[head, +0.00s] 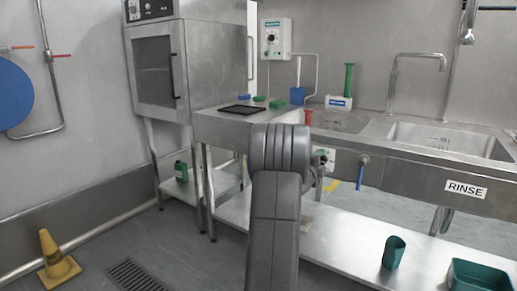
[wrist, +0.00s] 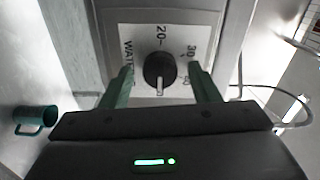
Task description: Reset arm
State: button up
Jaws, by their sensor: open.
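My gripper (wrist: 162,68) shows in the wrist view as two green fingers, open and apart. A black round dial (wrist: 159,72) with a pale pointer sits between the fingertips, on a white panel (wrist: 140,38) marked with numbers and partly readable lettering. I cannot tell whether either finger touches the dial. In the head view my grey arm (head: 275,220) reaches forward to the front of the steel counter. A small part of the white panel (head: 330,153) shows just right of the arm's end. My fingers are hidden there.
A steel sink (head: 450,135) with a RINSE label is at right. A blue-handled valve (head: 362,172) sticks out from the counter front. A teal cup (head: 393,252) and green bin (head: 480,275) are on the low shelf. A yellow cone (head: 57,262) stands on the floor at left.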

jog(key=shift+n+p, duration=1.05)
jog(key=shift+n, duration=0.55)
